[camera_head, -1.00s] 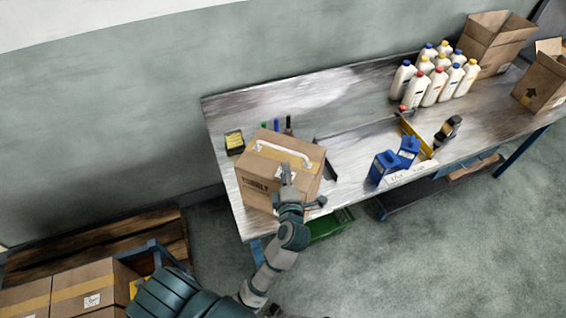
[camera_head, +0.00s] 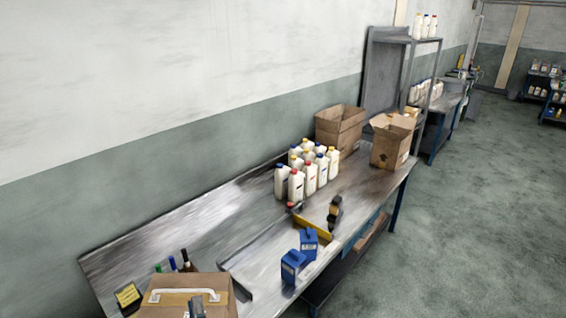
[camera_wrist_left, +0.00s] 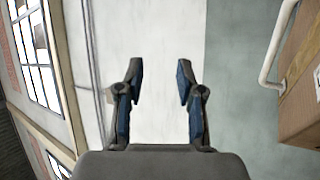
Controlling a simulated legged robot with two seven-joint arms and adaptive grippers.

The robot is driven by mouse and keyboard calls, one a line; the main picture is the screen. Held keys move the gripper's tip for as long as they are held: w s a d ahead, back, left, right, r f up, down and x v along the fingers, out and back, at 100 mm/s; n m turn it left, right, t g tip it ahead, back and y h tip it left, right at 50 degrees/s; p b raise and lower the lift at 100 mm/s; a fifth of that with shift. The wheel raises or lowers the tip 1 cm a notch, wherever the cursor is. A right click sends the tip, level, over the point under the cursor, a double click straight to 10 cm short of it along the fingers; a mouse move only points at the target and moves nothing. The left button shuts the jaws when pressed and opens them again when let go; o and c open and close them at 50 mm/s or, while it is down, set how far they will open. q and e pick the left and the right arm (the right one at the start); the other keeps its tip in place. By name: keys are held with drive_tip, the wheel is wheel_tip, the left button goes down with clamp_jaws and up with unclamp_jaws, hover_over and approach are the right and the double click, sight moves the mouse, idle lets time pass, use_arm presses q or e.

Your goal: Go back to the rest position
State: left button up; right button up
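My left gripper (camera_wrist_left: 160,80) is open with nothing between its fingers in the left wrist view. Only a small grey part of it (camera_head: 197,307) shows at the bottom edge of the head view, in front of a cardboard box. This closed box (camera_head: 165,305) has a white handle on top and stands at the near left end of the workbench. Its side and handle also show at the right edge of the left wrist view (camera_wrist_left: 302,95), apart from the fingers. My right gripper is not in view.
The long workbench (camera_head: 215,222) carries several white bottles (camera_head: 310,172), two blue containers (camera_head: 292,266), a dark bottle (camera_head: 334,212) and small markers (camera_head: 172,264). Open cardboard boxes (camera_head: 340,128) stand at its far end. The floor (camera_head: 470,230) to the right is clear.

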use_arm(q)
drive_tip(key=s+d+f+m+g+h, duration=0.25)
drive_tip(key=d+m+h, duration=0.35)
drive_tip(key=m+h, duration=0.3)
drive_tip(key=s+d+f+m+g+h, duration=0.1)
drive_tip(key=d+f+m+h, duration=0.4)
drive_tip(key=m+h, duration=0.45)
drive_tip(key=s+d+f+m+g+y, duration=0.2)
drive_tip(key=s+f+m+g, duration=0.2)
drive_tip(key=f+g, duration=0.5)
drive_tip(key=s+a+f+n+g+y, duration=0.2)
drive_tip(key=s+a+f+g+y, duration=0.55)
drive_tip(key=s+a+f, duration=0.75)
wheel_tip(320, 180, down, 29)
drive_tip(key=d+y, duration=0.1)
drive_tip(key=d, duration=0.1)
drive_tip(key=s+a+f+g, duration=0.1)
drive_tip(key=s+a+f, duration=0.2)
drive_tip(key=s+f, duration=1.2)
drive_tip(key=s, duration=0.2)
drive_tip(key=shift+s+f+b, duration=0.3)
drive_tip(key=shift+s, duration=0.05)
